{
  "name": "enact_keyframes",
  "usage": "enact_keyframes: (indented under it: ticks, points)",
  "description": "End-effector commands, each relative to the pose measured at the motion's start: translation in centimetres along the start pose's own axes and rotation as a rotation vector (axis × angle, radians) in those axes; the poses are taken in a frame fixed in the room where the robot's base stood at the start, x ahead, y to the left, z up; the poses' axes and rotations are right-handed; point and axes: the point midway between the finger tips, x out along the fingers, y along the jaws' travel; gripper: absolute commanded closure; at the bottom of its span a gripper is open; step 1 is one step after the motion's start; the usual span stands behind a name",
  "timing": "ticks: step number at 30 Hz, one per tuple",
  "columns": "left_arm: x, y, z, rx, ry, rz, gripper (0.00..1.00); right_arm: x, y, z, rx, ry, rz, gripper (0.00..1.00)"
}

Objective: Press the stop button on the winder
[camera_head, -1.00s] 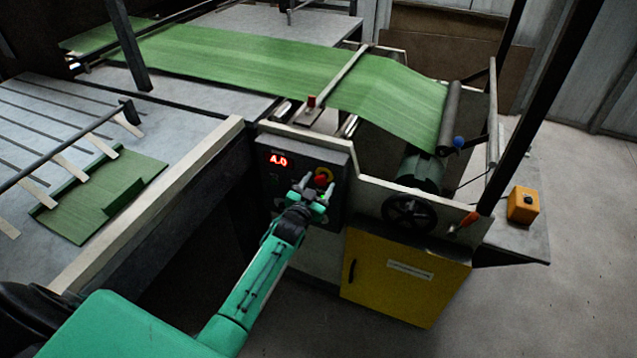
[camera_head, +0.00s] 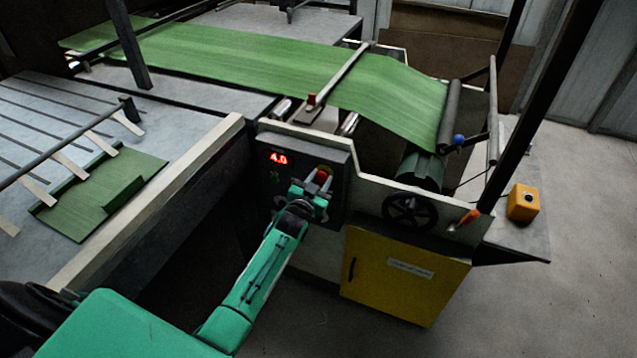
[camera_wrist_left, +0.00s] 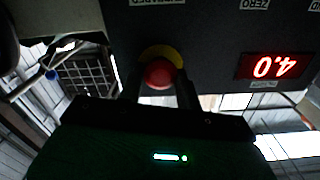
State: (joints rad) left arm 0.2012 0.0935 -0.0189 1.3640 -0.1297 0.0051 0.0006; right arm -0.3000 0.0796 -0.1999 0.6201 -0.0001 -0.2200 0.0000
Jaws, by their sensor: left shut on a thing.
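The red stop button (camera_head: 322,176) with its yellow surround sits on the winder's dark control panel (camera_head: 337,158). In the left wrist view the stop button (camera_wrist_left: 160,73) is between the two fingers of my left gripper (camera_wrist_left: 158,92). My left gripper (camera_head: 318,186) is up against the panel, shut on the button. The fingers partly hide the button in the head view, and I cannot tell how far it is pressed in. A red display (camera_head: 278,158) shows 4.0; it shows upside down in the wrist view (camera_wrist_left: 272,67). My right gripper is not in view.
Green sack web (camera_head: 240,60) runs over the machine to a roller at right. A handwheel (camera_head: 409,210) and yellow cabinet door (camera_head: 400,275) are right of the panel. A yellow box (camera_head: 523,204) stands farther right. Bare floor lies in front.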

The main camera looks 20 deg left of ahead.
Motion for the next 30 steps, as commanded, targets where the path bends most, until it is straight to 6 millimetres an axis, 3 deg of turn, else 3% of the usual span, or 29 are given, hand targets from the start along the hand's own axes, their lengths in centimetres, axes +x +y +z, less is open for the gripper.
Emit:
enact_keyframes:
  ticks: [5,6,9,20,30]
  points:
    - [0.1,-0.1,-0.2,0.001,0.002,-0.001,1.0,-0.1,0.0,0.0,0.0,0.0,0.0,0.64]
    - [0.1,-0.1,-0.2,0.001,0.002,-0.001,0.6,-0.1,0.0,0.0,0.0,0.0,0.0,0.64]
    - [0.1,-0.1,-0.2,0.0,0.002,-0.001,0.43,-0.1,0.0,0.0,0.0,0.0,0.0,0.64]
    - [-0.4,-0.1,-0.1,0.0,0.001,-0.001,0.43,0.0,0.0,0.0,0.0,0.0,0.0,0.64]
    - [-5.7,0.0,0.1,0.001,0.001,0.0,0.43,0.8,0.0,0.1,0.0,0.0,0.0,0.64]
